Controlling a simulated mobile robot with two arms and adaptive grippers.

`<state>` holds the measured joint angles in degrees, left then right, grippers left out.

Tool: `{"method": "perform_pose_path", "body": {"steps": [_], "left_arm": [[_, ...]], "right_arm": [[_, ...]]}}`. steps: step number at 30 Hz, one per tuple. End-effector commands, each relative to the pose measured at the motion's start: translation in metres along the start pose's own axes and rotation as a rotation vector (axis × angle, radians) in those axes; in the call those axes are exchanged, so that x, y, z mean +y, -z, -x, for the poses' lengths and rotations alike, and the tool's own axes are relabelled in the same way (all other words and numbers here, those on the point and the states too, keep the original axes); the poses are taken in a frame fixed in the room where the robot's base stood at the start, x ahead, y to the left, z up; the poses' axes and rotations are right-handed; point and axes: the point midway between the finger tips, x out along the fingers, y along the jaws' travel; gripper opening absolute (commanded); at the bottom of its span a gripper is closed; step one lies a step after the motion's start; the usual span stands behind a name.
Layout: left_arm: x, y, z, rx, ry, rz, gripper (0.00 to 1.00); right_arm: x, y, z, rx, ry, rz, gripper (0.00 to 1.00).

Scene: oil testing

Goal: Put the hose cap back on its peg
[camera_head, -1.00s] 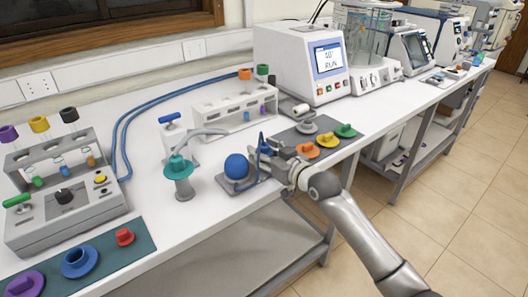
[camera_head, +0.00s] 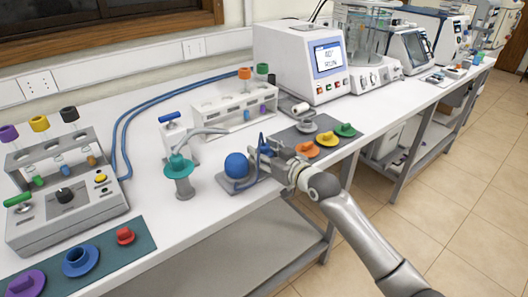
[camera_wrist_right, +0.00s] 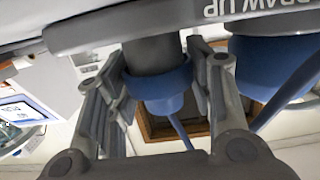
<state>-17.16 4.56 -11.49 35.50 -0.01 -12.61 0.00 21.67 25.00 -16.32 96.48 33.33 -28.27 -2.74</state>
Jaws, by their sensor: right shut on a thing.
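The blue hose cap (camera_wrist_right: 160,92) sits between the two fingers of my right gripper (camera_wrist_right: 170,80) in the right wrist view. Its collar surrounds the end of a dark grey cylindrical peg (camera_wrist_right: 153,50); I cannot tell how far it is seated. A thin blue hose (camera_wrist_right: 180,130) runs from the cap. In the head view my right gripper (camera_head: 262,158) is at the right side of the grey base (camera_head: 228,186) that carries a blue ball (camera_head: 237,165). The gripper hides much of the cap and peg there. My left gripper is out of view.
A teal-capped stand (camera_head: 180,180) is close left of the base. A dark mat (camera_head: 290,140) with orange, yellow and green caps lies just behind my right gripper. A white tube rack (camera_head: 225,112) stands behind. The bench's front edge is under my right arm.

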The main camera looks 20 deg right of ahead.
Motion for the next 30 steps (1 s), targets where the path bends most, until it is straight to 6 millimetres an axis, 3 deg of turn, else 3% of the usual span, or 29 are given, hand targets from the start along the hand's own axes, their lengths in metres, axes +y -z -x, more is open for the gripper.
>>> {"method": "perform_pose_path", "body": {"steps": [9, 10, 12, 22, 30], "left_arm": [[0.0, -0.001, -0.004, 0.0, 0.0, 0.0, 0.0], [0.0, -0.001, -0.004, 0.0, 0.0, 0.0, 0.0], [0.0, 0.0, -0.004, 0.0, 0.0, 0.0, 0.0], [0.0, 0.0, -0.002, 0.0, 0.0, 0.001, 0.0], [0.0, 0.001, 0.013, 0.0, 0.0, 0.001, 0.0]], "right_arm": [[0.0, -0.007, -0.001, -0.001, 0.0, 0.0, 0.28], [0.0, -0.007, -0.001, -0.001, 0.0, 0.0, 0.49], [0.0, -0.007, -0.001, -0.001, 0.0, 0.0, 0.57], [0.0, -0.006, 0.0, -0.001, 0.0, 0.0, 0.57], [0.0, -0.005, 0.021, -0.002, 0.0, 0.001, 0.57]]}}
